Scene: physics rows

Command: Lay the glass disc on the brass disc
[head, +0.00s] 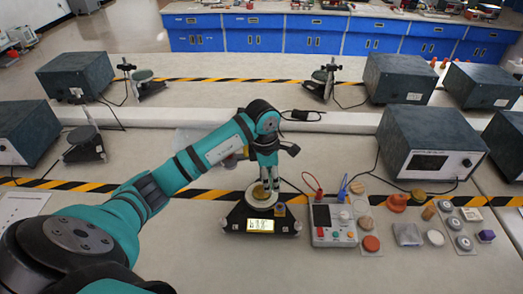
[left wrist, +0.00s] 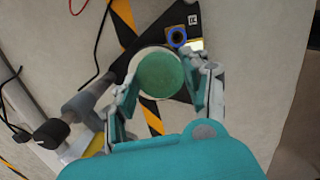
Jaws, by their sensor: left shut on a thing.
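My left gripper (head: 266,178) points down over a small black scale with a pale round pan. In the left wrist view its fingers (left wrist: 160,92) are shut on a green disc, the glass disc (left wrist: 161,74), seen from above over the pale pan. In the head view a brass-coloured disc (head: 259,192) shows on the pan just below the fingertips. In the wrist view the green disc hides what lies under it, so I cannot tell whether the two discs touch. My right gripper is not in view.
The scale (head: 236,219) has a lit yellow display (head: 260,225). A meter box (head: 332,222) with red and blue leads stands to its right. Further right are several loose discs and blocks, and a large grey instrument (head: 430,145). Bench lies clear in front of the scale.

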